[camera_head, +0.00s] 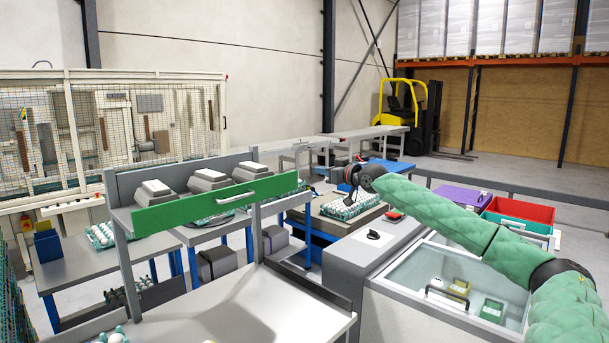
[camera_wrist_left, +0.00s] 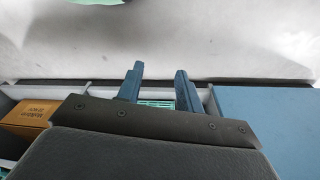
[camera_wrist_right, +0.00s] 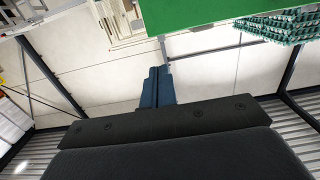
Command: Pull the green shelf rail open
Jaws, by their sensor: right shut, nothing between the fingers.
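The green shelf rail (camera_head: 180,212) is a long green panel along the front of a raised grey shelf in the head view. A pale bar handle (camera_head: 236,198) sits on its face. The green panel also shows at the top of the right wrist view (camera_wrist_right: 225,12), beyond the fingertips. My right gripper (camera_head: 350,180) is at the end of my green-sleeved arm, to the right of the rail and apart from it. Its blue fingers (camera_wrist_right: 158,72) are together and empty. My left gripper (camera_wrist_left: 158,75) shows only in its wrist view, with its fingers apart and nothing between them.
Several grey scales (camera_head: 209,180) stand on the shelf behind the rail. A grey worktop (camera_head: 240,305) lies below. An egg tray (camera_head: 345,212) and a glass-topped chest (camera_head: 400,265) are to the right. Open air lies between my right gripper and the rail.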

